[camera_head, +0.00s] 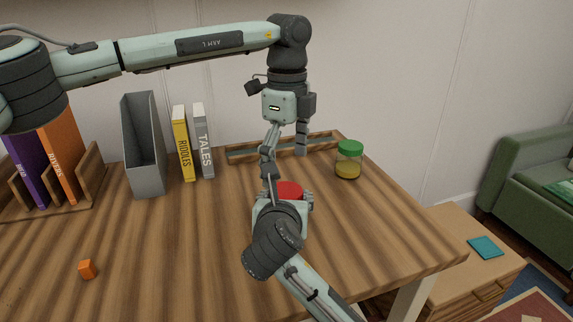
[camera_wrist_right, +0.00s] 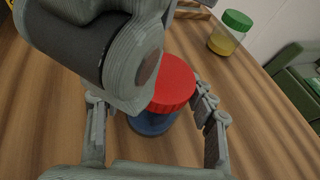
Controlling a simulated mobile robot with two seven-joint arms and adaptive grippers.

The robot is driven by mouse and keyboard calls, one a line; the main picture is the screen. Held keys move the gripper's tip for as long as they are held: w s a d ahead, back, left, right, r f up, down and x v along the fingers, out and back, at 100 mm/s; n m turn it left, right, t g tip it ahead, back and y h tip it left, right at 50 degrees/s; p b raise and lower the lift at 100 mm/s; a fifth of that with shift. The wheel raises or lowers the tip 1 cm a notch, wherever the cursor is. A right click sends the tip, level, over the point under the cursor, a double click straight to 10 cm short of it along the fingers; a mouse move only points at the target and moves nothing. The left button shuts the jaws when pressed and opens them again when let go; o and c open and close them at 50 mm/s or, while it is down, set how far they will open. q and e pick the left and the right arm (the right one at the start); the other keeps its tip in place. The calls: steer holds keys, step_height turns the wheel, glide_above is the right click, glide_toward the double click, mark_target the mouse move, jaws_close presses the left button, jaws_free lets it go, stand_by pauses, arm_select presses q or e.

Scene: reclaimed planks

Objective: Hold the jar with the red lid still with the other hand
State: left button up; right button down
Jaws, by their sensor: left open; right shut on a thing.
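The jar with the red lid (camera_head: 289,190) stands on the wooden table, its body mostly hidden by my right gripper in the head view. In the right wrist view its red lid (camera_wrist_right: 174,84) and blue lower body (camera_wrist_right: 152,124) show. My right gripper (camera_head: 284,204) is low at the jar, its fingers on either side of it, shut on it. My left gripper (camera_head: 285,170) points down from above, open, with its fingers apart over and behind the lid. In the wrist view a large grey arm part hides the lid's left side.
A green-lidded jar (camera_head: 348,161) with yellow contents stands at the back right, near a shallow wooden tray (camera_head: 240,155). A grey file holder (camera_head: 146,150), a yellow book (camera_head: 182,145) and a grey book (camera_head: 204,142) stand at the back left. An orange cube (camera_head: 87,269) lies front left.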

arm_select(q)
step_height(320, 180, up, 12)
stand_by(0.5)
arm_select(e)
steer(key=shift+c, duration=2.3)
jaws_free()
steer(key=v, duration=1.2)
steer(key=shift+f, duration=0.1)
